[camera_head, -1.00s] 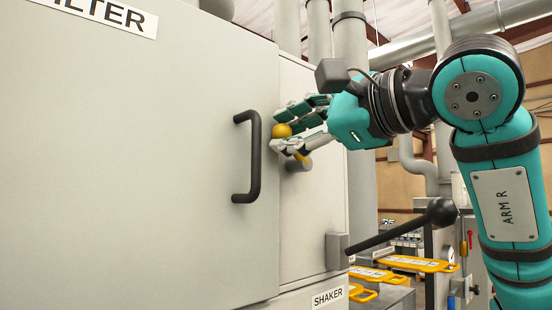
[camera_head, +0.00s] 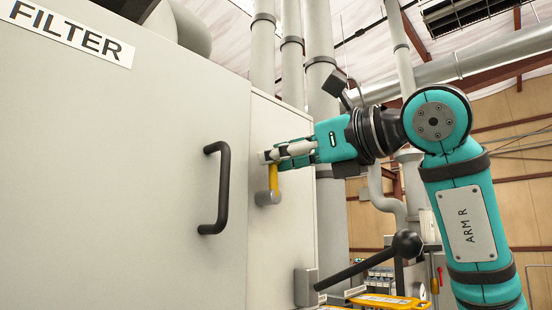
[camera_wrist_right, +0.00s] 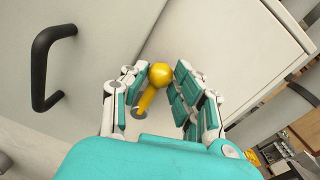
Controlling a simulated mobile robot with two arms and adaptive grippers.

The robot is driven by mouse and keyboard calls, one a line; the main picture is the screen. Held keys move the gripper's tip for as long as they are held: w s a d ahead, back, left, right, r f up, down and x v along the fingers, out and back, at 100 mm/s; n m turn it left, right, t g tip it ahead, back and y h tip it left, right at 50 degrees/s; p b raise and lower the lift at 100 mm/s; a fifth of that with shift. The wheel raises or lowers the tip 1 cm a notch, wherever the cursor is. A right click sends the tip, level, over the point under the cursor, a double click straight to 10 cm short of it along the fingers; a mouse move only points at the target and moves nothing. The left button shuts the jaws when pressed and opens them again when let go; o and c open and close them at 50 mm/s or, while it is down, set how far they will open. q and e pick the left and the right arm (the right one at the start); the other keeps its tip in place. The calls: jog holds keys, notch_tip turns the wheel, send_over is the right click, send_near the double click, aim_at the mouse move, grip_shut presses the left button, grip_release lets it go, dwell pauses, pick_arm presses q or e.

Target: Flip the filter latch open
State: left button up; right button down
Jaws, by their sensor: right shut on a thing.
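The filter latch is a yellow lever (camera_head: 273,178) on a round grey pivot, set on the panel right of the filter door. It stands nearly upright, and its top is hidden by my fingers. My right gripper (camera_head: 272,156) is shut on the latch's knob end, coming in from the right. In the right wrist view the yellow ball knob (camera_wrist_right: 161,75) sits between the fingertips, with the lever running down to its pivot. The grey filter door (camera_head: 110,170) is closed and carries a FILTER label. My left gripper is not in view.
A black door handle (camera_head: 217,188) stands out left of the latch. A black lever with a ball end (camera_head: 407,244) juts out below my right wrist. Vertical grey pipes (camera_head: 326,140) rise behind it.

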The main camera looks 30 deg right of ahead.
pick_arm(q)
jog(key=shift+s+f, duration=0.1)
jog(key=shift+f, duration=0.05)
pick_arm(e)
jog(key=shift+d+m, duration=0.2)
jog(key=shift+m, duration=0.2)
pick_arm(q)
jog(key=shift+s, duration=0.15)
pick_arm(e)
jog(key=shift+w+f, duration=0.1)
jog(key=c, duration=1)
grip_release()
jog(key=shift+d, duration=0.1)
jog(key=v, duration=1.2)
